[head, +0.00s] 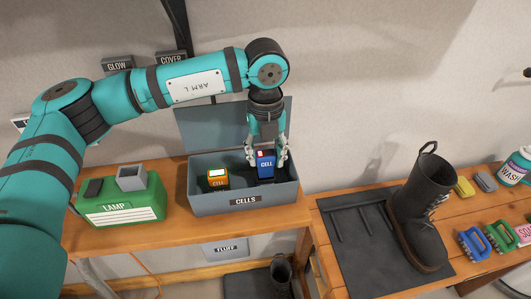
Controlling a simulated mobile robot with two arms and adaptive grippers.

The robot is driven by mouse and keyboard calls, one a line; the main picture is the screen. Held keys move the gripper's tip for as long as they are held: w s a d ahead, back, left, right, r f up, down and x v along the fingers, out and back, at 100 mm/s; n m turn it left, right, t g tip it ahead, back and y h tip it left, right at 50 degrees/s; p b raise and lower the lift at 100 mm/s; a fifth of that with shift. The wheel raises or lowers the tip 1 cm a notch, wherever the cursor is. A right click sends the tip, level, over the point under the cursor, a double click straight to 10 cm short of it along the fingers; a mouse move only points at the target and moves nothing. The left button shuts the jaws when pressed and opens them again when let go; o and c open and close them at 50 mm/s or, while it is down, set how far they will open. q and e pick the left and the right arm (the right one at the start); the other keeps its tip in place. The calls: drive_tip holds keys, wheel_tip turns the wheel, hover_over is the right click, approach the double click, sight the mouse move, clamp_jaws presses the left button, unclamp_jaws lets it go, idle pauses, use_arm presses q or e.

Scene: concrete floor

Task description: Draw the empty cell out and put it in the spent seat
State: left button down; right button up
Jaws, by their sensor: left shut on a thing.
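My left gripper (267,153) reaches down into the grey box labelled CELLS (204,206), at the middle of the head view. It is shut on a blue cell (265,168), which has a CELL label and a small red mark at its top. The cell is upright in the right part of the box; I cannot tell whether it touches the bottom. An orange cell (218,182) with a pale top stands to its left in the box. The seats inside the box are too small or hidden to make out. My right gripper is not in view.
A green LAMP case (122,212) with a grey open-topped block (131,178) stands left of the box. The box's lid (205,128) stands raised behind. A black boot (418,215) on a dark mat (352,237) and several brushes occupy the right bench.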

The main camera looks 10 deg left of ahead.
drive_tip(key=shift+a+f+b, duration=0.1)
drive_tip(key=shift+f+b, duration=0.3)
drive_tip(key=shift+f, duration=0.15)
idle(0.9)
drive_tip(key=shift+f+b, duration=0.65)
drive_tip(key=shift+b, duration=0.05)
idle(0.8)
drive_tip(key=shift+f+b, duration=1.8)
idle(3.2)
